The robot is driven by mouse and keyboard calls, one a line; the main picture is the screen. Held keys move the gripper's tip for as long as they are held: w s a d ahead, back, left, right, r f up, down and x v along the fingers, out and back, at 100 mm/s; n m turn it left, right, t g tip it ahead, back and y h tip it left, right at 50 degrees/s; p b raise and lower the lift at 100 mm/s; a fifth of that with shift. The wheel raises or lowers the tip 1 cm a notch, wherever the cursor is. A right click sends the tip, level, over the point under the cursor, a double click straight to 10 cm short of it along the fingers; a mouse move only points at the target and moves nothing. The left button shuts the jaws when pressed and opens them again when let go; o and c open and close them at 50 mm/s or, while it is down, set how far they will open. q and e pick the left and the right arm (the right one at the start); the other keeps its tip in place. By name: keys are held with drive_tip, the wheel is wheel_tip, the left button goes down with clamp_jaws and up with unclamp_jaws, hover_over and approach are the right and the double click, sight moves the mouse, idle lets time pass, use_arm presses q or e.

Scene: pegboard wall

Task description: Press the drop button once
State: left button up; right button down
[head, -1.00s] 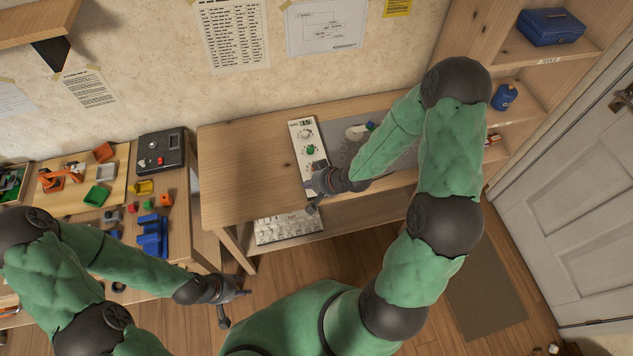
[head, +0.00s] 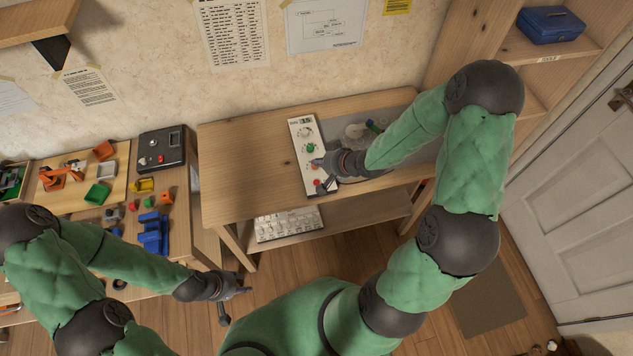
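A white control panel (head: 302,133) lies on the wooden table (head: 240,165), with a small display at its far end, a dial, a green knob (head: 310,148) and small red buttons toward the near end. No label saying drop is readable. My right gripper (head: 320,173) is over the near half of the panel, its fingers apart and empty, close to a red button (head: 316,182). I cannot tell whether it touches the panel. My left gripper (head: 234,305) hangs over the floor in front of the table, fingers spread and empty.
A black box (head: 162,150) with a red button stands on the left workbench beside coloured blocks and bins. A grey tray area (head: 395,105) with a few items lies right of the panel, partly behind my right arm.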

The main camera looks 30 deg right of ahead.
sight(316, 182)
wheel_tip(316, 182, down, 8)
drive_tip(key=b, duration=0.7)
drive_tip(key=shift+r, duration=0.1)
drive_tip(key=shift+f, duration=0.35)
drive_tip(key=shift+f+b, duration=0.15)
drive_tip(key=shift+b, duration=0.15)
idle(0.6)
drive_tip(key=shift+f, duration=0.25)
drive_tip(key=shift+f, duration=0.3)
idle(0.7)
drive_tip(key=shift+r, duration=0.1)
drive_tip(key=shift+r+p, duration=0.65)
drive_tip(key=shift+p, duration=0.05)
